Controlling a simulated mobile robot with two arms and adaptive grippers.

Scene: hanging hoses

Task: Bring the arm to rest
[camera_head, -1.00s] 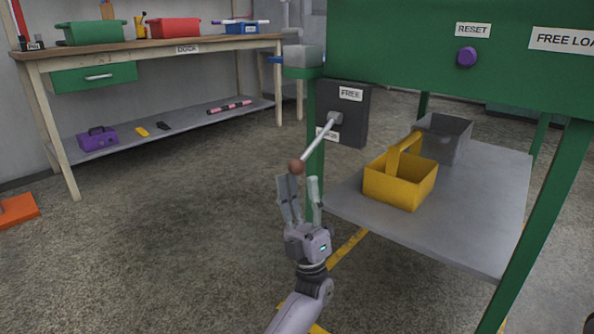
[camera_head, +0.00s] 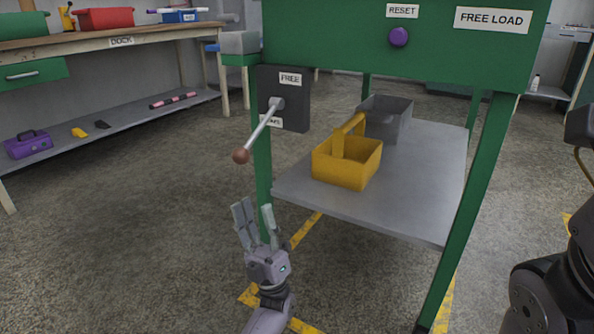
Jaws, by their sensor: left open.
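My left gripper (camera_head: 256,216) points upward in the lower middle of the head view, open, with nothing between its fingers. It is below the brown ball knob (camera_head: 240,156) of a lever and apart from it. The lever's metal rod (camera_head: 260,131) slants down to the left from a dark box (camera_head: 296,112) marked FREE; a second label behind the rod is partly covered. My right gripper does not show; dark arm parts are at the right edge.
A green-framed stand has a grey shelf (camera_head: 400,208) holding a yellow caddy (camera_head: 346,165) and a grey bin (camera_head: 385,119). Its front leg (camera_head: 466,215) rises at the right. A purple RESET button (camera_head: 398,37) is above. A wooden bench (camera_head: 130,48) stands left, with open floor before it.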

